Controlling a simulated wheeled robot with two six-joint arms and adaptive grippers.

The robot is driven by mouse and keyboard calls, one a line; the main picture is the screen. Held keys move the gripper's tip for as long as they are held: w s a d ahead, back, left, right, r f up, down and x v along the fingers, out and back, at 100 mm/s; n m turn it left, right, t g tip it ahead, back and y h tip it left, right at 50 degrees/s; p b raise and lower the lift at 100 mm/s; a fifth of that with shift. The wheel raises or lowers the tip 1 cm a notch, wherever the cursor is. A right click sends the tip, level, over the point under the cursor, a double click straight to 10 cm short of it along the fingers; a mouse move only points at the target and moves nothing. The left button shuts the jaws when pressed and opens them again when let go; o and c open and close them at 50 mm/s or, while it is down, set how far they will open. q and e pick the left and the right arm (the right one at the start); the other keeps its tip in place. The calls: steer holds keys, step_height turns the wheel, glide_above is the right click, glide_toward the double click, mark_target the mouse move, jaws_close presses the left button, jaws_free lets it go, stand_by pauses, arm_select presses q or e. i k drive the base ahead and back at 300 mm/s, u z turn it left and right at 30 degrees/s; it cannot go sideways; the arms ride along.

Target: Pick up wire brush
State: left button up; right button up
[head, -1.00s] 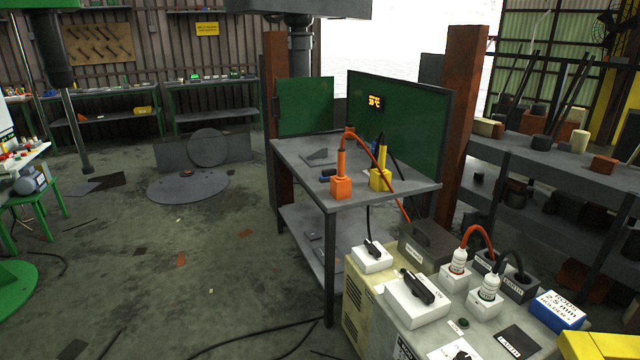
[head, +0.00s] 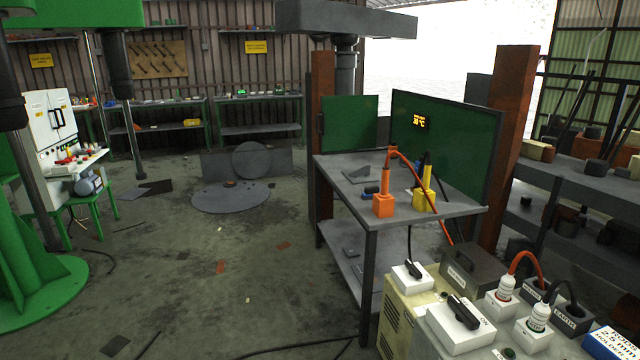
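I cannot make out a wire brush for certain in the head view. A grey metal table (head: 452,208) stands right of the middle, with green panels behind it. On it are an orange block holder (head: 383,206), a yellow block holder (head: 424,201) and a flat grey piece (head: 358,175). A small dark and blue item (head: 371,190) lies beside the orange holder; it is too small to identify. Neither of my grippers is in view.
A welding machine (head: 398,318) with switches and cable plugs stands at the front right. A grey shelf (head: 575,190) stands at the right. A green machine base (head: 40,290) is at the left. Floor between is mostly open, with a dark cable near the front.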

mark_target(369, 191)
steer(key=u, duration=0.35)
steer(key=i, duration=2.8)
steer(key=z, duration=1.5)
steer(key=i, duration=0.9)
steer(key=z, duration=0.7)
